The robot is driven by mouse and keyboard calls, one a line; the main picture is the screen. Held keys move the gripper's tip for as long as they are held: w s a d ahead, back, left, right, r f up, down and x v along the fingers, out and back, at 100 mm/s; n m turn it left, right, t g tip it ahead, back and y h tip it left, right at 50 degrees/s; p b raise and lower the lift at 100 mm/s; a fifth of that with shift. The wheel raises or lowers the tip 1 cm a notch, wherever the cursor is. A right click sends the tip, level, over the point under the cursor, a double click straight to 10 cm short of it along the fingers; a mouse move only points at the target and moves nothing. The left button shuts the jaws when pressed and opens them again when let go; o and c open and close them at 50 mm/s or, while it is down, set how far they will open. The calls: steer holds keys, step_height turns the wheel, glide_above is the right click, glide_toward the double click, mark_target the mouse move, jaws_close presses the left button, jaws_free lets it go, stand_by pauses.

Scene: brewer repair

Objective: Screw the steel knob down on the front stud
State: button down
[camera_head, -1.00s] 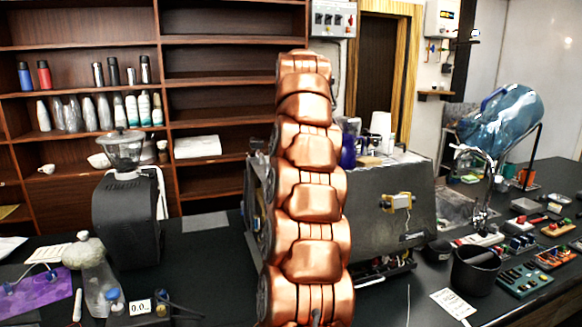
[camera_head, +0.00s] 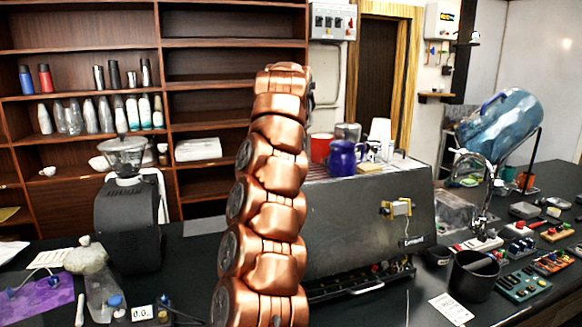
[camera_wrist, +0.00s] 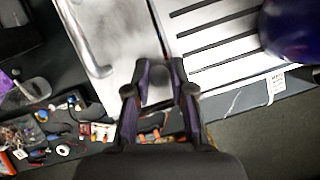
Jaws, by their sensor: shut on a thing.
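In the wrist view my gripper (camera_wrist: 160,73) points down with its two dark fingers shut on a small grey round thing, which looks like the steel knob (camera_wrist: 158,80). The knob is mostly hidden between the fingers and hard to make out. Below it is the pale steel top of the brewer (camera_wrist: 115,35), with dark slots to the right. In the head view the grey brewer (camera_head: 350,235) stands on the counter behind my copper arm. My gripper is hidden there behind the arm. I cannot make out the front stud in either view.
A blue pitcher (camera_head: 342,155), a red mug (camera_head: 320,148) and white cups (camera_head: 380,135) stand on the brewer's top. A black grinder (camera_head: 130,220) stands to the left. A black bin (camera_head: 474,275) and small coloured boxes are on the right counter.

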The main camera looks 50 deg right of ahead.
steer(key=shift+w+a+r+m+p, duration=0.15)
steer(key=shift+m+p, duration=0.45)
steer(key=shift+p, duration=0.85)
steer(key=c, duration=0.9)
jaws_free()
steer(key=shift+f, duration=0.2)
steer(key=n, duration=0.3)
steer(key=shift+s+y, duration=0.2)
steer(key=shift+y, duration=0.1)
steer(key=shift+d+r+n+t+y, duration=0.1)
steer(key=shift+d+n+t+y, duration=0.2)
steer(key=shift+n, duration=0.6)
steer(key=shift+a+n, duration=0.15)
steer(key=shift+n, duration=0.25)
